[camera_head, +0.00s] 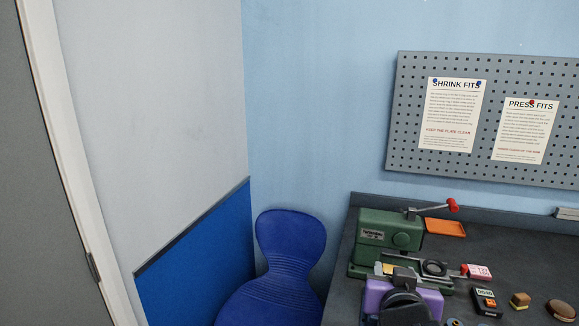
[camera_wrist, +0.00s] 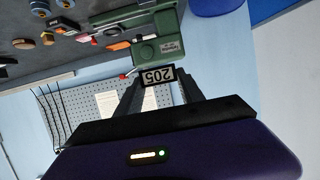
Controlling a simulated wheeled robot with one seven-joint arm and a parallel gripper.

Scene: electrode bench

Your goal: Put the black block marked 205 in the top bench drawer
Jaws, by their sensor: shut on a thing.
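The black block marked 205 (camera_wrist: 158,76) is between the two dark fingers of my gripper (camera_wrist: 159,84) in the wrist view. Its white-framed label faces the wrist camera and reads upside down. My gripper is shut on it. In the head view my purple gripper (camera_head: 402,278) is at the bottom, in front of the green machine and over the near left part of the bench (camera_head: 460,250). The block cannot be made out clearly there. The top bench drawer shows in neither view.
A green machine (camera_head: 387,240) with a red-knobbed lever stands at the bench's left end. An orange tray (camera_head: 445,227), a pink-and-white block (camera_head: 478,271), a dark labelled device (camera_head: 486,302) and small pieces lie rightward. A blue chair (camera_head: 285,260) stands left of the bench.

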